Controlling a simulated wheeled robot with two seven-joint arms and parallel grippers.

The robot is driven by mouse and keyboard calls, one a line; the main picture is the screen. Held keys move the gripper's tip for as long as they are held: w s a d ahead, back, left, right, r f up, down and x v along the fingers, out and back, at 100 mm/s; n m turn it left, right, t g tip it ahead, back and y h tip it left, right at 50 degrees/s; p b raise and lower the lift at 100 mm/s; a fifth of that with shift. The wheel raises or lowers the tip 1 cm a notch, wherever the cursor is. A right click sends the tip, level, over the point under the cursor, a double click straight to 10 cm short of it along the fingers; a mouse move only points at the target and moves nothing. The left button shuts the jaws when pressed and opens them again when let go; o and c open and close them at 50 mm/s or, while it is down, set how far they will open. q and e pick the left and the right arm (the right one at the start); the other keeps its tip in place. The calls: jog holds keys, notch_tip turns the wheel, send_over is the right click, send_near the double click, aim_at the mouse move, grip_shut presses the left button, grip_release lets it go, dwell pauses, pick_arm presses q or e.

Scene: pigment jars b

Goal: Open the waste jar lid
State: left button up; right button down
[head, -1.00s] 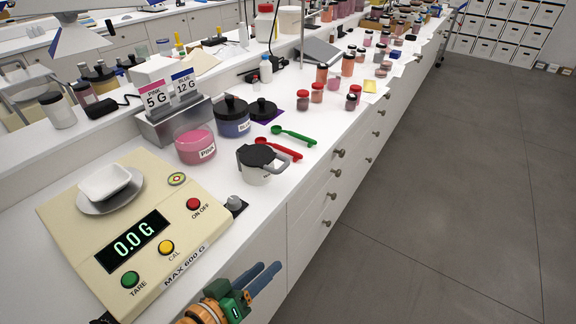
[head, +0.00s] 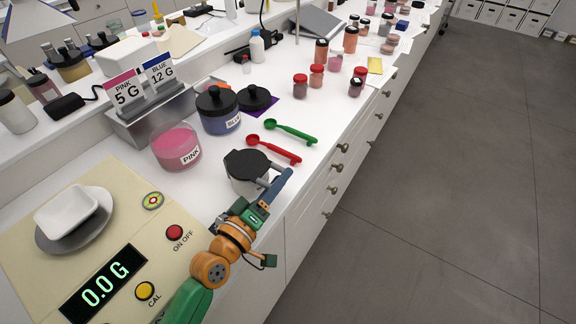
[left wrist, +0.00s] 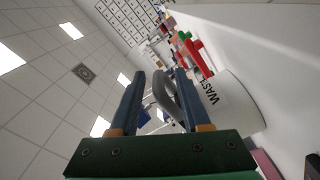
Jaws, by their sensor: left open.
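The waste jar (head: 243,187) is a white pot with a dark grey lid (head: 246,163), standing near the counter's front edge. Its lid looks closed. My left gripper (head: 278,181) is open at the jar's right side, with its blue fingers pointing away from me beside the handle. In the left wrist view the jar (left wrist: 238,108) is at the right with part of its label showing. My right gripper is out of view.
A scale (head: 45,277) with a white tray lies left of the arm. Free floor lies to the right.

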pick_arm(q)
jog(key=shift+x, duration=2.05)
grip_shut()
